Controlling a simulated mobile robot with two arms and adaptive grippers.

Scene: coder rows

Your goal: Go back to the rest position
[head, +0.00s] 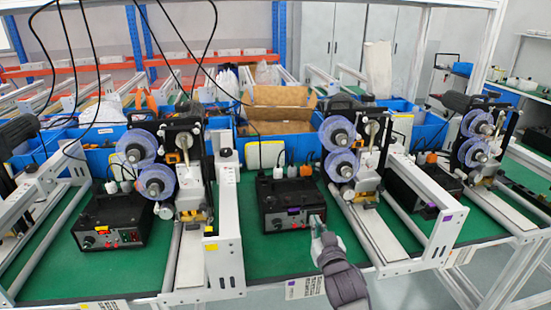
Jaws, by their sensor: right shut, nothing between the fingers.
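My right gripper (317,222) comes in from the bottom right of centre. It is shut and empty, close in front of the right side of a black control box (285,203). I cannot tell whether its tip touches the box. The box stands on the green bench top (270,258) and has a purple part on its front. My left gripper is not in the head view.
Coder machines with blue-rimmed reels (341,132) stand in a row on the bench, with white frames (226,215) between them. Another black box (112,222) stands at the left. Blue bins (280,147) line the back. Green bench left of my gripper is clear.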

